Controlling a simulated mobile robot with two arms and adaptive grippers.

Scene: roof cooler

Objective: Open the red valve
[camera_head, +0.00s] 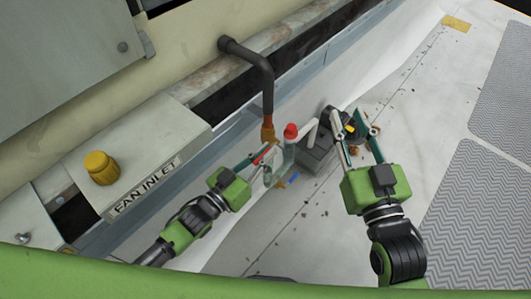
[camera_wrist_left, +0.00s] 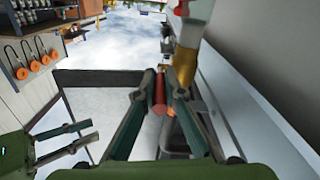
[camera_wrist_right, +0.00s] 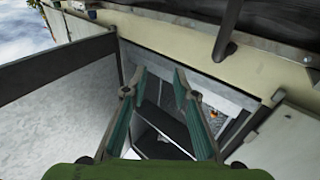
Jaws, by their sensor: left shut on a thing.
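The red valve's handle (camera_wrist_left: 159,93) sits between the fingertips of my left gripper (camera_wrist_left: 160,90) in the left wrist view, and the jaws are closed on it. In the head view a red strip of it (camera_head: 264,155) shows beside my left gripper (camera_head: 272,158), next to the copper pipe end. Most of the valve body is hidden by the fingers. My right gripper (camera_head: 354,122) is open and empty in front of a dark round part. In the right wrist view its fingers (camera_wrist_right: 159,82) stand apart.
A dark bent pipe (camera_head: 266,80) with a copper end comes down from the wall. A red cap (camera_head: 291,131) and a grey box (camera_head: 316,155) stand between my grippers. The FAN INLET box (camera_head: 140,160) with a yellow knob (camera_head: 100,167) is at left.

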